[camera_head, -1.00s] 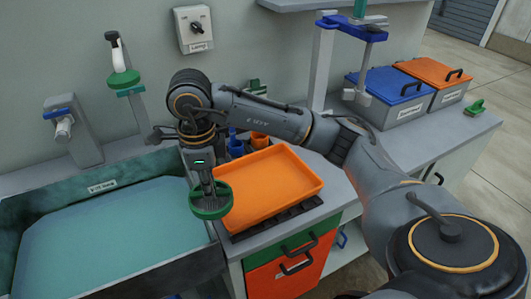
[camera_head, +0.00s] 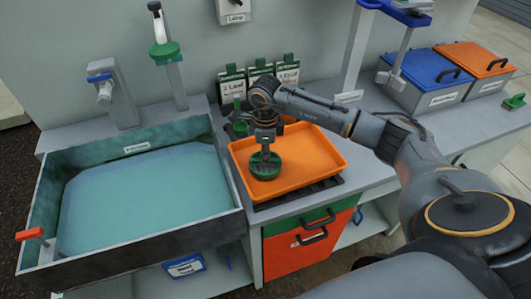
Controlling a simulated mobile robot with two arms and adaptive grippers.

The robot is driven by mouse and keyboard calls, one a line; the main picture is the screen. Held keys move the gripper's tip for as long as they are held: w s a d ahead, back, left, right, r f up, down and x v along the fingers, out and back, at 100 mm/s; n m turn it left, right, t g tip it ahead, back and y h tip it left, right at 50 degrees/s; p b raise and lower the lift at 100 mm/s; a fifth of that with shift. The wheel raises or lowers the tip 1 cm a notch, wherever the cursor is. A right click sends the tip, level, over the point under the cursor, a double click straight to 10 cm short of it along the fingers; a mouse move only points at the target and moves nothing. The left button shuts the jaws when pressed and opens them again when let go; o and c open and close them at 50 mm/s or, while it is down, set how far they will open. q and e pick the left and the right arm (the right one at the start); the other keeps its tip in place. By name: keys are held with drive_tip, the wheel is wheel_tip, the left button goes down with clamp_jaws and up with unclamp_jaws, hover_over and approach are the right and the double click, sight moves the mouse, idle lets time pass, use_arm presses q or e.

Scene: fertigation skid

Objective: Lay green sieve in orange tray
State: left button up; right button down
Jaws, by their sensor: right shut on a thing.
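The green sieve (camera_head: 265,171) is a small round piece with a green rim. It is at the left part of the orange tray (camera_head: 313,152), within the tray's outline. I cannot tell whether it touches the tray floor or hangs just above it. My right gripper (camera_head: 265,154) points down and is shut on the sieve from above; its fingertips are partly hidden. The orange tray lies on a dark grate on the grey counter. My left gripper is not in view.
A sink of greenish water (camera_head: 140,198) is left of the tray. Green-topped cards (camera_head: 261,76) stand behind the tray. Grey boxes with blue (camera_head: 417,68) and orange (camera_head: 472,60) lids stand at the back right. A grey post (camera_head: 355,45) rises behind my right arm.

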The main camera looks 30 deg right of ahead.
drive_tip(key=shift+f, duration=0.25)
drive_tip(key=shift+f, duration=0.1)
drive_tip(key=shift+f, duration=0.15)
drive_tip(key=c, duration=1.4)
unclamp_jaws()
drive_tip(key=shift+r, duration=0.2)
wheel_tip(320, 180, up, 12)
drive_tip(key=b, duration=0.2)
drive_tip(key=shift+b, duration=0.35)
